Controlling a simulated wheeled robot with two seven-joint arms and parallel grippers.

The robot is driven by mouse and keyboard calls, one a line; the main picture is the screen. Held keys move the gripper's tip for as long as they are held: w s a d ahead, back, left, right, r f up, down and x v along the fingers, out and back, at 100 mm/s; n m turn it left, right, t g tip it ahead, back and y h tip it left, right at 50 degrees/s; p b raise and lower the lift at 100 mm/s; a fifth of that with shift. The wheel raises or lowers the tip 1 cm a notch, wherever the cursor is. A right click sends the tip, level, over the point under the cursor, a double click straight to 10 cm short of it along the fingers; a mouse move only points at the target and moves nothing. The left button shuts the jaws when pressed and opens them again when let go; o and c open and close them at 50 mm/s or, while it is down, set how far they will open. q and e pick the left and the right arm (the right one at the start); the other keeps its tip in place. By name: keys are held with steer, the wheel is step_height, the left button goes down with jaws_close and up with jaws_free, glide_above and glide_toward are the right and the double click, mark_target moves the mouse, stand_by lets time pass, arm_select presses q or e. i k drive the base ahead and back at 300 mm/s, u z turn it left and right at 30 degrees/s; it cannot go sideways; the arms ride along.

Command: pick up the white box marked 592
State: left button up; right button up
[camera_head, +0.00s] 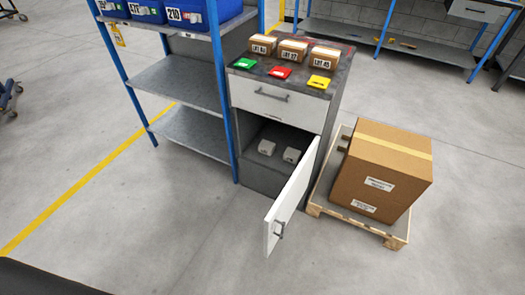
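The cabinet's white door (290,208) hangs open toward me, to the right of the boxes. Neither of my grippers is in view.
Brown boxes (262,45) and green, red and yellow (319,82) items lie on the cabinet top. A blue-posted shelf (180,80) with blue bins stands left. A large carton (385,170) on a pallet (385,237) stands right. The floor in front is clear.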

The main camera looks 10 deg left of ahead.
mark_target(267, 148)
steer(key=k, duration=0.95)
steer(key=u, duration=0.85)
steer(key=i, duration=1.8)
steer(key=z, duration=2.05)
